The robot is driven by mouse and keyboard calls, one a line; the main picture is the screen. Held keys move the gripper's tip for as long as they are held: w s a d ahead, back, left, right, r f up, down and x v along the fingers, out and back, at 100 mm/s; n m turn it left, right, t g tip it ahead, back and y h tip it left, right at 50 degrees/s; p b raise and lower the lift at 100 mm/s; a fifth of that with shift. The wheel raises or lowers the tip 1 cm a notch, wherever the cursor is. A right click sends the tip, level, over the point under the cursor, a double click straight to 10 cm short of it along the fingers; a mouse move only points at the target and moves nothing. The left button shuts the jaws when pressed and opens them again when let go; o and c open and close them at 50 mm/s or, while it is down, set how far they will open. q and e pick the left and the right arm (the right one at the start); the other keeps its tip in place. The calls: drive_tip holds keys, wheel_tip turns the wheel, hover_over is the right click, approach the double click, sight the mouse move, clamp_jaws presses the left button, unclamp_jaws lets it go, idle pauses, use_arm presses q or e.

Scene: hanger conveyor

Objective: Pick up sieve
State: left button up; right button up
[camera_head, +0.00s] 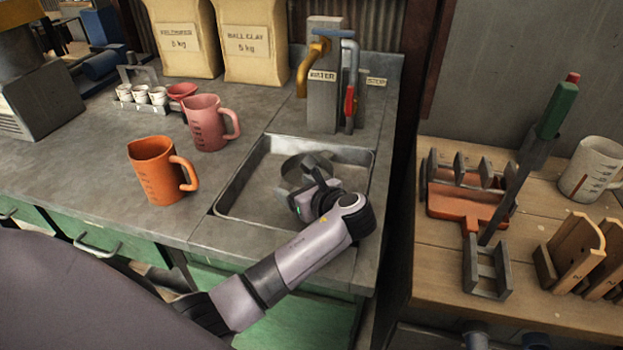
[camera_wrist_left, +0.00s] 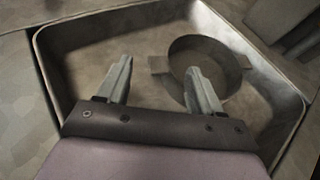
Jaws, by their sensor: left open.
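The sieve (camera_wrist_left: 213,58) is a round, grey-brown piece with small tabs at its sides. It sits in the metal sink basin (camera_wrist_left: 95,22). In the head view the sieve (camera_head: 291,174) is partly hidden behind my left gripper (camera_head: 318,165). In the left wrist view my left gripper (camera_wrist_left: 160,85) is open, with its two fingers apart. The right finger overlaps the near part of the sieve in the picture; the left finger is clear of it. I cannot tell whether the finger touches it. My right gripper is not in view.
A water tap post (camera_head: 323,95) stands behind the sink. An orange jug (camera_head: 155,172) and a pink jug (camera_head: 205,125) stand on the counter to the left. A wooden table (camera_head: 440,255) with racks and a white jug (camera_head: 592,168) is at the right, beyond a gap.

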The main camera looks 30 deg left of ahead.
sight(284, 185)
use_arm(q)
drive_tip(key=shift+s+a+f, duration=0.1)
drive_tip(key=shift+a+f, duration=0.05)
drive_tip(key=shift+f, duration=0.05)
drive_tip(key=x, duration=0.6)
drive_tip(key=shift+w+a+f+b, duration=0.1)
drive_tip(key=shift+w+f+b, duration=0.1)
drive_tip(key=shift+w+b, duration=0.2)
clamp_jaws()
